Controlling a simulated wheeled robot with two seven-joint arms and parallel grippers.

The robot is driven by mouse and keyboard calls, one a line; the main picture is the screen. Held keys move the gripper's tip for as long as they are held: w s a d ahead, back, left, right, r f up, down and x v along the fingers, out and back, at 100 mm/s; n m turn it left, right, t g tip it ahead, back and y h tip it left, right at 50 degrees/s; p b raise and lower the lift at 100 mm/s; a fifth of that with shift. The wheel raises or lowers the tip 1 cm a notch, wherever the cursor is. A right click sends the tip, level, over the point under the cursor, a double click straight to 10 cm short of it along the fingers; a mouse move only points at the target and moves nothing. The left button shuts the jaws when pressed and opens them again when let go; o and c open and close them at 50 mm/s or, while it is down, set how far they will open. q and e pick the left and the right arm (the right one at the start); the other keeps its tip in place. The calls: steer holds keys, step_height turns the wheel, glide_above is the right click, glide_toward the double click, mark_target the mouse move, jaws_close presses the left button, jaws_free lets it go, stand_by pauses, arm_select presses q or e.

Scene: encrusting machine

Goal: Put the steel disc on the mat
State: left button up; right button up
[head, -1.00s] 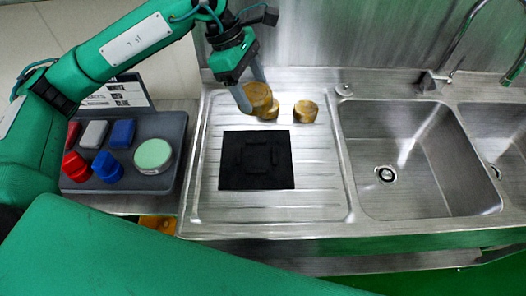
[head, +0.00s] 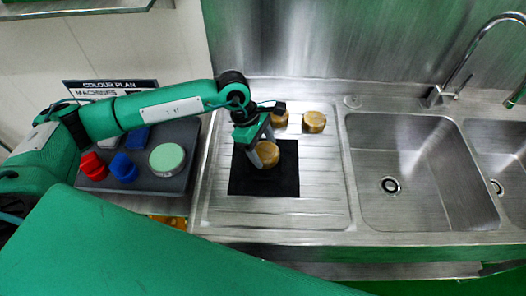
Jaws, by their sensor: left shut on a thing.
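The black square mat (head: 285,186) lies on the ribbed steel drainboard. My left gripper (head: 263,150) is shut on a round brass-coloured disc (head: 268,154) over the upper middle of the mat. I cannot tell whether this disc touches the mat. Two similar brass-coloured discs, one at the back (head: 280,119) and one to its right (head: 314,121), sit on the drainboard behind the mat. The gripper and the held disc hide part of the mat. No plainly silver disc shows. My right gripper is not in view.
A grey tray (head: 145,182) at left holds red pieces (head: 93,166), blue pieces (head: 124,167) and a pale green round piece (head: 167,159). A sign (head: 105,88) stands behind it. The sink basin (head: 420,170) and tap (head: 437,94) are at right. The drainboard right of the mat is clear.

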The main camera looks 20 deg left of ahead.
mark_target(260, 149)
arm_select(q)
step_height(260, 149, down, 2)
steer(key=shift+f+p, duration=0.25)
steer(key=shift+p, duration=0.1)
steer(key=shift+f, duration=0.3)
steer(key=shift+f, duration=0.1)
steer(key=shift+f+b, duration=0.15)
steer(key=shift+b, duration=0.15)
steer(key=o, duration=1.2)
steer(key=shift+c, duration=0.2)
steer(key=shift+o, duration=1)
